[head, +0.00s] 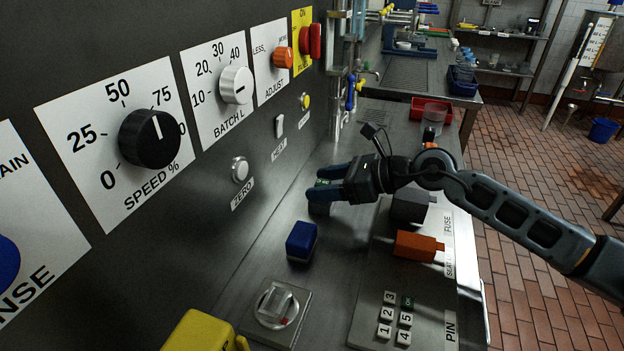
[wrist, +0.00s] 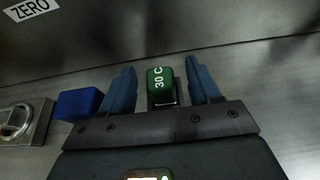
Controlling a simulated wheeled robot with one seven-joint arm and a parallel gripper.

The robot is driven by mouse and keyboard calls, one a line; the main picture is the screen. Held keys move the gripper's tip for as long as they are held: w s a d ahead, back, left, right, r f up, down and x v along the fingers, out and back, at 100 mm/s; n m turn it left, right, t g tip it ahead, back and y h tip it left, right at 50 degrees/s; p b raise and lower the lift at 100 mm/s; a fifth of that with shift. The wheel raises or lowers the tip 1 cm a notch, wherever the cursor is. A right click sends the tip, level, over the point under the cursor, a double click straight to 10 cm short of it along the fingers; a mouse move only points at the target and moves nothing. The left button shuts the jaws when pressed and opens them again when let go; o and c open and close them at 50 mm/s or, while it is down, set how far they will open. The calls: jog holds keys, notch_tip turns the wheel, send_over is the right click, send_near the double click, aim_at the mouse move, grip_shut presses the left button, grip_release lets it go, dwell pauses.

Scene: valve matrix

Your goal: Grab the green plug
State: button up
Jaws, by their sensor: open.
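The green plug (wrist: 161,84) is marked "30 C" and stands between my spread fingers in the wrist view, with a gap on each side. Its lower part is dark with a pale edge. The gripper also shows in the wrist view (wrist: 160,66), holding nothing.
A blue block (head: 301,241) stands to the left of my gripper, near the control panel (head: 270,200). A clear-covered switch (head: 276,304), a keypad (head: 396,320), an orange plug (head: 417,246) and a dark block (head: 409,205) are on the counter. A red tray (head: 432,110) lies farther back.

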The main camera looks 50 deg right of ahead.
jog(key=shift+w, duration=0.15)
grip_shut()
dwell(0.6)
